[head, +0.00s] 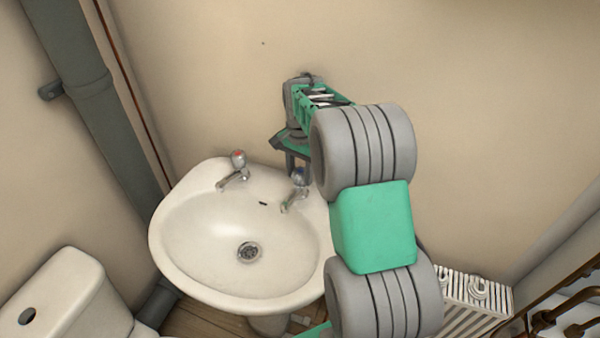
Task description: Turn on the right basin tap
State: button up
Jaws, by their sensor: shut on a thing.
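The right basin tap (292,199) stands at the back right of the white basin (172,252). It has a chrome spout and a blue-marked knob (299,174). My gripper (297,167) points down at this knob from above, and its fingers are shut on it. The fingertips are small and partly dark in the head view, so the exact contact is hard to see. The left basin tap (235,172), with a red-marked knob, stands apart at the back left. No water shows from either spout.
A white toilet cistern (62,297) is at the lower left. A grey pipe (75,75) runs down the left wall. A white radiator (475,300) and brown pipes (560,305) are at the lower right. The wall is close behind the basin.

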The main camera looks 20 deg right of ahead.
jog(key=shift+c, duration=0.6)
jog(key=shift+n, duration=0.3)
jog(key=n, duration=0.5)
jog(key=shift+p, duration=0.35)
jog(key=n, duration=0.6)
jog(key=shift+n, duration=0.3)
jog(key=n, duration=0.5)
jog(key=shift+d+p, duration=0.1)
jog(key=shift+p, duration=0.25)
jog(key=n, duration=0.6)
